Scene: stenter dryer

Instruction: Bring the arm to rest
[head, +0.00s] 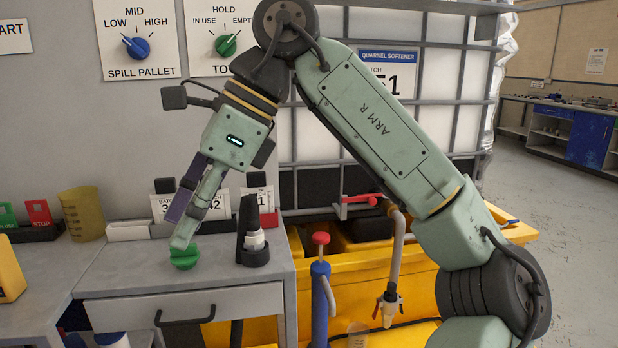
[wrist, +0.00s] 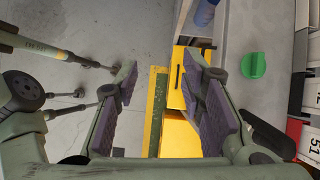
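My arm (head: 375,120) reaches up from the lower right, bends at the top and slopes down to the left. My gripper (head: 180,225) hangs over the grey bench at the left. In the wrist view my gripper (wrist: 160,72) is open, with a wide gap between its dark-padded fingers and nothing held. A green knob-like piece (head: 184,258) lies on the bench near the fingertips in the head view. In the wrist view the green piece (wrist: 253,66) lies outside the fingers, to the right of the right finger.
The grey bench (head: 120,275) has a drawer. A yellow beaker (head: 82,214) stands at left. A yellow spill pallet (head: 270,320) and caged tank (head: 440,75) lie behind my arm. Open floor (head: 565,240) shows at right.

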